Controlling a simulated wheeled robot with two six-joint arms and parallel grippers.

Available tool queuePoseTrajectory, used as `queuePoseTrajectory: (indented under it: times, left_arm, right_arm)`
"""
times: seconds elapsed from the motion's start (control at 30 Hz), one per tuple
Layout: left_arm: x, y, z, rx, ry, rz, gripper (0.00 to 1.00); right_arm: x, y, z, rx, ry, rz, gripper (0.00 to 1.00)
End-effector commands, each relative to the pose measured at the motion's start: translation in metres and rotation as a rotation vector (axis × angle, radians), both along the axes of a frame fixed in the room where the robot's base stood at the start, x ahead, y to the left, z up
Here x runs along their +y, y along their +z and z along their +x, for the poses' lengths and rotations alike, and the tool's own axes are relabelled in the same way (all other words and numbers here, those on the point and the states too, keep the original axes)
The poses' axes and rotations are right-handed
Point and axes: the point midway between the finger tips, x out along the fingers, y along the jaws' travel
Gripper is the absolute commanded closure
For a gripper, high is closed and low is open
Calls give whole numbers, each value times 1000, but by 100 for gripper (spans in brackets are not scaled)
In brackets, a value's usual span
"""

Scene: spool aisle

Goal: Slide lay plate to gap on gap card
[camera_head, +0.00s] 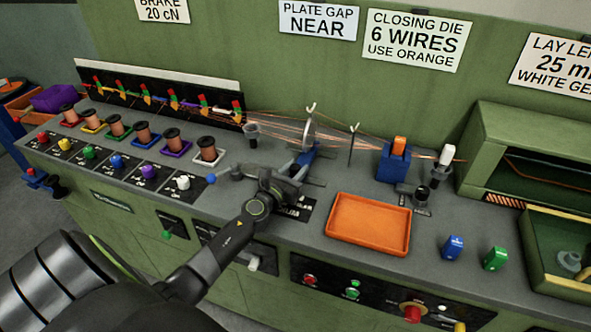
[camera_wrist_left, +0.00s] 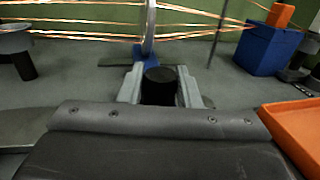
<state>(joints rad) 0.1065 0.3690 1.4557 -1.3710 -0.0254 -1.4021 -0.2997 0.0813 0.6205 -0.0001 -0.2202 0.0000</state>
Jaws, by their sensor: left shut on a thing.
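The lay plate (camera_head: 311,131) is a pale upright disc on a blue carriage (camera_head: 308,156), with copper wires running to and past it. In the left wrist view the plate (camera_wrist_left: 149,28) is seen nearly edge-on, above its blue foot (camera_wrist_left: 146,55). My left gripper (camera_head: 297,172) is at the near side of the carriage. In the left wrist view its fingers (camera_wrist_left: 160,85) are shut on a black knob (camera_wrist_left: 160,75) in front of the foot. The gap card (camera_head: 318,19) on the wall reads "PLATE GAP NEAR". My right gripper is out of view.
A blue die block (camera_head: 393,163) with an orange top stands right of the plate, past a thin post (camera_head: 352,145). An orange tray (camera_head: 368,223) lies near the front edge. Wires cross above the bench. A dark label (camera_head: 296,209) lies partly behind my gripper.

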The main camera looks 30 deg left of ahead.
Motion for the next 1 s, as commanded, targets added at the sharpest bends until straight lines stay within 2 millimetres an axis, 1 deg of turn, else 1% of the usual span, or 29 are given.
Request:
queuePoseTrajectory:
  times: [0.13,0.3,0.4,0.6,0.63,0.7,0.77,1.0]
  left_arm:
    - [-10,1,2,0,0,-2,100]
    - [-32,1,7,0,0,-4,100]
    - [-35,0,8,1,0,0,100]
    - [-34,0,8,0,0,1,100]
    - [-34,0,8,0,0,1,66]
    - [-34,0,8,0,0,1,57]
    - [-34,0,8,0,0,1,50]
    - [-34,0,8,0,0,0,50]
  right_arm:
    - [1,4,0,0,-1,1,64]
    - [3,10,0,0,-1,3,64]
    - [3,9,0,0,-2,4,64]
    - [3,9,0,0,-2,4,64]
    - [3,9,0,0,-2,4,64]
    - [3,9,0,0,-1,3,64]
    - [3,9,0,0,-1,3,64]
    - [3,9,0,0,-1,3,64]
